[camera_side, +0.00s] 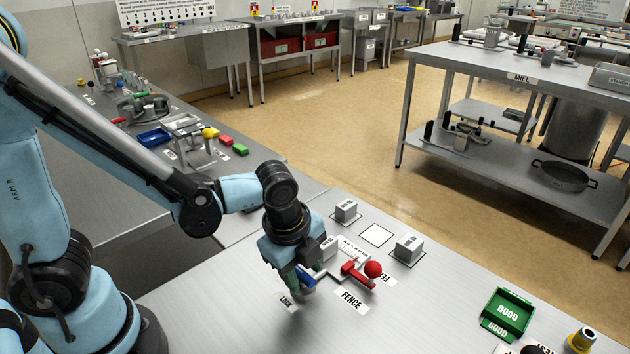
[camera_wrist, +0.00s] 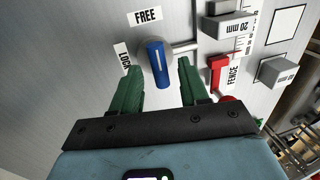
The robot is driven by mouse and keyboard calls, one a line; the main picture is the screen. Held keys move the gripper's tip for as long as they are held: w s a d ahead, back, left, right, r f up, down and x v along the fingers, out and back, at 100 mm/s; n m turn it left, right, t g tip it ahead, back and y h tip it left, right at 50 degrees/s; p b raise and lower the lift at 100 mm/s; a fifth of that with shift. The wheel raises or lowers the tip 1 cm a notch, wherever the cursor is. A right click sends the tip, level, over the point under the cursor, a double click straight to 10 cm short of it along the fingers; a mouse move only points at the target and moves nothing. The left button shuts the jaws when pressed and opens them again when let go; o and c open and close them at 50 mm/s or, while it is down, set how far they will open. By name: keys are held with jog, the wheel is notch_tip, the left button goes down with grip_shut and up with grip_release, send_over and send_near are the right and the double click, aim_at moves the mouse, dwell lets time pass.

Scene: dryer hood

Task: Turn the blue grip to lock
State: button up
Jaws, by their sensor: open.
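The blue grip (camera_wrist: 157,66) is an elongated knob with a white line along it, mounted on the bench fixture. In the wrist view the upper end of its line points roughly toward the FREE label (camera_wrist: 145,16). The LOCK label (camera_wrist: 124,58) is to its left. My gripper (camera_wrist: 158,66) is open, its green fingers on either side of the grip with visible gaps. In the side view my gripper (camera_side: 300,284) points down at the fixture, and only a bit of the blue grip (camera_side: 308,281) shows. Contact is not visible.
A red fence (camera_side: 355,275) with a red ball knob (camera_side: 373,269) is close to the right of my gripper. Grey blocks (camera_side: 408,248) stand behind it. A green tray (camera_side: 507,314) is at the front right.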

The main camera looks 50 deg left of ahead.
jog(key=shift+c, duration=0.2)
grip_shut()
jog(key=shift+n, duration=0.3)
jog(key=n+y, duration=0.1)
jog(key=n, duration=0.3)
jog(key=shift+w+d, duration=0.1)
jog(key=shift+w, duration=0.05)
jog(key=n, duration=0.5)
jog(key=shift+w+g+y, duration=0.15)
jog(key=shift+g+y, duration=0.15)
jog(key=shift+g, duration=0.1)
jog(key=n, duration=0.4)
jog(key=shift+w+g, duration=0.1)
jog(key=shift+g, duration=0.2)
jog(key=shift+w+n+g+y, duration=0.1)
jog(key=shift+n+g+y, duration=0.25)
jog(key=shift+n, duration=1.75)
